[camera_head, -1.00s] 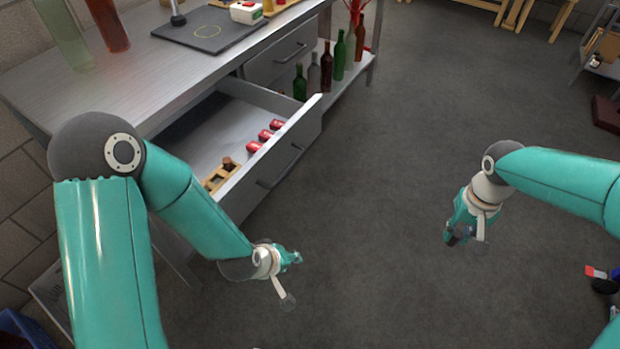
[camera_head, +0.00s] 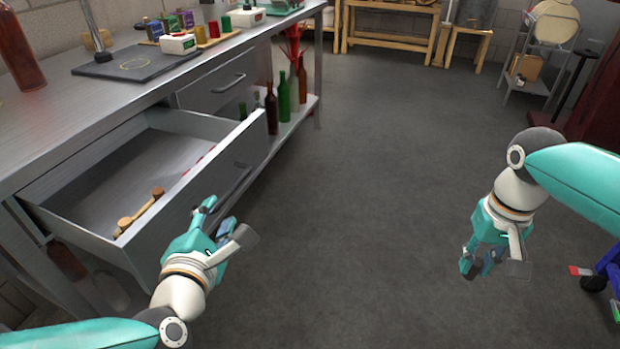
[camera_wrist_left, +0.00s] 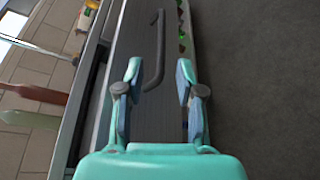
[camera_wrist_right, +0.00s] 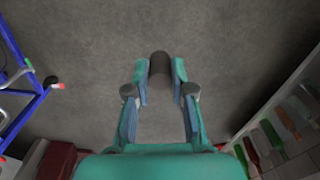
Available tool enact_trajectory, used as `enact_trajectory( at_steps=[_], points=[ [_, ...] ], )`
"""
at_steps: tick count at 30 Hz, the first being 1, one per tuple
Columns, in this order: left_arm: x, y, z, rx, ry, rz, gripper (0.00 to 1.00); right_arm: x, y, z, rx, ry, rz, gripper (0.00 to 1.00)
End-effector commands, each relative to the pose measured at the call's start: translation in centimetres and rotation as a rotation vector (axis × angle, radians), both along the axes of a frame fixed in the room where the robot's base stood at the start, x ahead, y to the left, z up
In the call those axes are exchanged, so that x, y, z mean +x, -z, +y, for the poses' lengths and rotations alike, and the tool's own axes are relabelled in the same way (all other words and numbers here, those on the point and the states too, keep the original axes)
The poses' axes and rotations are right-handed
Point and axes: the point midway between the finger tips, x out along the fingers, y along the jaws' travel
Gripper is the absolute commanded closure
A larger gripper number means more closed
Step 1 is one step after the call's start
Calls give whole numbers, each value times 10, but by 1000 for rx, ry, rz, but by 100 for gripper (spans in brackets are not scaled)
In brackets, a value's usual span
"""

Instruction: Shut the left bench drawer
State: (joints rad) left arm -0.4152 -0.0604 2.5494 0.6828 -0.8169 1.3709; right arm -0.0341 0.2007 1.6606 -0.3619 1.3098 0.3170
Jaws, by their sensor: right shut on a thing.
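The left bench drawer (camera_head: 213,172) is pulled out from under the grey bench (camera_head: 50,118); its bar handle (camera_head: 236,181) is on the outer face. My left gripper (camera_head: 216,215) is open and empty, close in front of the drawer face. In the left wrist view the handle (camera_wrist_left: 156,52) lies just beyond and between its fingertips, apart from them. My right gripper (camera_head: 478,265) hangs over the floor, shut on a small dark cylinder (camera_wrist_right: 160,65).
A second drawer (camera_head: 215,86) beside it is shut. Several bottles (camera_head: 284,97) stand on the low shelf past it. The bench top holds a dark mat (camera_head: 132,62) and small boxes. A blue cart frame (camera_head: 608,268) is at the right edge. The middle floor is clear.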

Motion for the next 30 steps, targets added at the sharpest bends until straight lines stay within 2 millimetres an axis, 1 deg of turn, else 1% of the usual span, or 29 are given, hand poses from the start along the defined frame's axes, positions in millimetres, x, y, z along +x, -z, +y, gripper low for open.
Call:
enact_trajectory(
  at_steps=[1,5,6,10,12,18,21,24,30],
  points=[
    [5,-3,0,4,-1,7,63,0,-12,0,0,0,0,88],
    [18,1,-1,-2,8,11,63,0,-30,0,0,0,0,88],
    [26,4,-1,-2,5,8,63,0,-30,0,-1,0,0,88],
    [46,9,-2,-2,7,8,63,0,-40,0,-1,1,0,88],
    [61,16,-2,-5,7,5,63,0,-33,0,-1,1,1,88],
    [91,22,-2,-4,9,2,63,0,-32,0,-1,1,0,88],
    [99,23,-3,-4,10,3,63,0,-32,-1,-1,1,0,88],
    [103,24,-3,-4,10,3,63,0,-32,-1,-1,1,0,88],
    [104,24,-3,-4,10,3,63,0,-32,-1,-1,1,0,88]
  ],
)
